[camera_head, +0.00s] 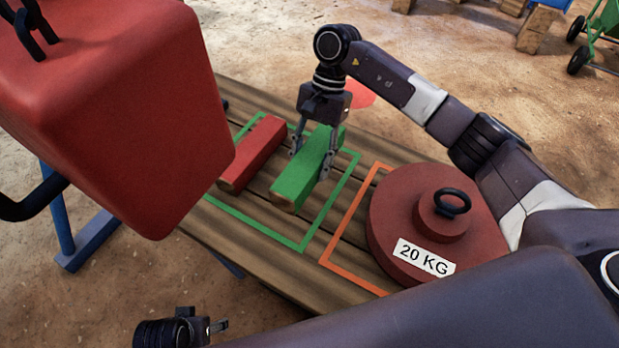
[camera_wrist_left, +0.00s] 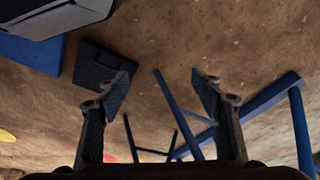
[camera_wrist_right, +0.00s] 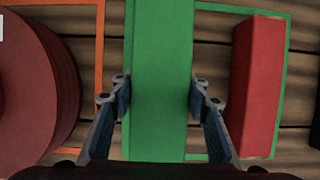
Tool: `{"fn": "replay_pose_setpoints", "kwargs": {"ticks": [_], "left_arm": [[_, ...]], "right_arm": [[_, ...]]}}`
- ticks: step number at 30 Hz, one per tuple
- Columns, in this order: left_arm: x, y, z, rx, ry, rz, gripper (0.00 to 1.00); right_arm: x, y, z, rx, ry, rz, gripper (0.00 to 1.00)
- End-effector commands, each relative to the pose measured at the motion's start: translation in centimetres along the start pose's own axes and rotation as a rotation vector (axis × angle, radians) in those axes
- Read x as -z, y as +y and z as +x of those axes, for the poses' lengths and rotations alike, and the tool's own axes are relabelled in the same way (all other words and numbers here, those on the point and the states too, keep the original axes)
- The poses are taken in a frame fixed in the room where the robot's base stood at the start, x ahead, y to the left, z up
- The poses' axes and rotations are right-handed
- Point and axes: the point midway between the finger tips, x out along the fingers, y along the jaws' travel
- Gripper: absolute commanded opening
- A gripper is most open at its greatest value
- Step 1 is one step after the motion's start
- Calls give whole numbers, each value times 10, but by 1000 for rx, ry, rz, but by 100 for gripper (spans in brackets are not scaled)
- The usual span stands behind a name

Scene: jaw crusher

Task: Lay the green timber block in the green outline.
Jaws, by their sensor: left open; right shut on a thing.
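The green timber block (camera_head: 307,170) is in my right gripper (camera_head: 313,160), whose fingers are shut on its two long sides. In the right wrist view the green block (camera_wrist_right: 162,60) runs lengthwise between the fingers of the right gripper (camera_wrist_right: 160,98). The block is over the green outline (camera_head: 332,217) on the plank table; I cannot tell whether it touches the planks. A red block (camera_head: 255,152) lies within the outline to its left, also seen in the right wrist view (camera_wrist_right: 257,85). My left gripper (camera_wrist_left: 160,95) is open and empty, away from the table.
A round red 20 KG weight (camera_head: 425,220) sits by the orange outline (camera_head: 341,221), right of the green outline. A big red block (camera_head: 120,100) with a chain fills the upper left. Blue metal legs (camera_wrist_left: 185,130) show in the left wrist view.

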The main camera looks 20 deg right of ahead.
Motion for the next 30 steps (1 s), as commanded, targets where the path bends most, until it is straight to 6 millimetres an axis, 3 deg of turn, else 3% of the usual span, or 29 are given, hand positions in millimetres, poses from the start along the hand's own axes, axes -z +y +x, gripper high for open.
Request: {"fn": "replay_pose_setpoints", "kwargs": {"ticks": [16,30], "left_arm": [[7,-1,-19,1,12,-2,60],[8,-1,-24,2,11,-3,60]], "right_arm": [[23,0,56,1,-2,1,3],[25,0,60,2,1,0,3]]}}
